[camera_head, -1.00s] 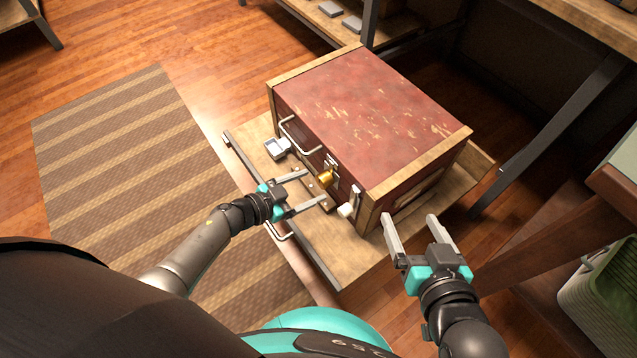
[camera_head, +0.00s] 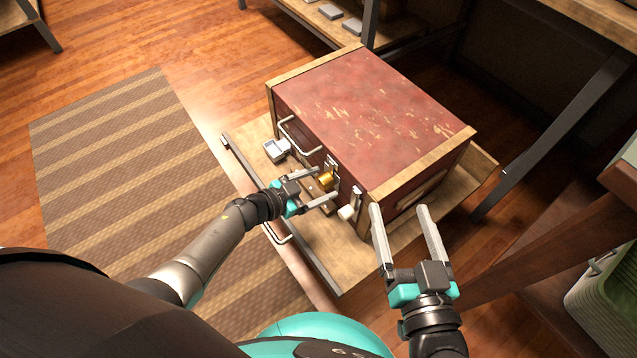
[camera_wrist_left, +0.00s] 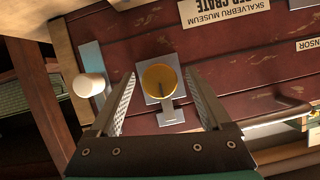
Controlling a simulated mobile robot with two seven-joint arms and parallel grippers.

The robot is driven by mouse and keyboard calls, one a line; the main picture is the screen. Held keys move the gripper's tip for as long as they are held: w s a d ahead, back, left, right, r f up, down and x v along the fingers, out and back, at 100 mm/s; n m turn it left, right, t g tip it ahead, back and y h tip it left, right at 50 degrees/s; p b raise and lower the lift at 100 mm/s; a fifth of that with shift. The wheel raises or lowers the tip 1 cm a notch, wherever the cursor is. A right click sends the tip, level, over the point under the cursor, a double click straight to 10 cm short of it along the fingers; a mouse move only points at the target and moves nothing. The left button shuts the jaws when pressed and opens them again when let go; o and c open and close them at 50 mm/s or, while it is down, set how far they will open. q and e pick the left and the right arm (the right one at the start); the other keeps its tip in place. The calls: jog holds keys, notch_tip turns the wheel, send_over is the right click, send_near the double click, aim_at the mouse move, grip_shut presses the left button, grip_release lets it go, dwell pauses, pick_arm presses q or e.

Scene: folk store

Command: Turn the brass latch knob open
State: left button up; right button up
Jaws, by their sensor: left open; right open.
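The brass latch knob (camera_head: 326,178) sits on a metal plate on the front face of a red wooden crate (camera_head: 370,110). In the left wrist view the round knob (camera_wrist_left: 159,79) lies just beyond and between the two fingertips, with a dark slot on its face. My left gripper (camera_head: 324,184) is open, its fingers pointing at the knob on either side of it. I see no clear contact. My right gripper (camera_head: 398,208) is open and empty, near the crate's front right corner.
The crate stands on a wooden board (camera_head: 340,264). A white knob (camera_head: 347,212) on a metal plate sits right of the brass one; a metal handle (camera_head: 300,136) is to the left. A striped rug (camera_head: 130,180) is at left.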

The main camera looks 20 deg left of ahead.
pick_arm(q)
grip_shut()
dwell(0.6)
jog(key=m+t+y, duration=0.1)
jog(key=m, duration=0.1)
jog(key=shift+m, duration=0.4)
jog(key=m+t+y, duration=0.1)
jog(key=m, duration=0.1)
jog(key=shift+s+d+m+t, duration=0.1)
jog(key=shift+m+t, duration=0.3)
jog(key=m+t+y, duration=0.1)
jog(key=m, duration=0.2)
jog(key=shift+f+t, duration=0.1)
jog(key=shift+t, duration=0.2)
jog(key=shift+m+t, duration=0.5)
jog(key=shift+m, duration=0.7)
pick_arm(e)
jog(key=shift+s+a+r+t, duration=0.15)
jog(key=shift+s+r+t, duration=0.1)
jog(key=shift+t, duration=0.15)
pick_arm(q)
jog(key=shift+m+t, duration=0.4)
jog(key=shift+m, duration=0.4)
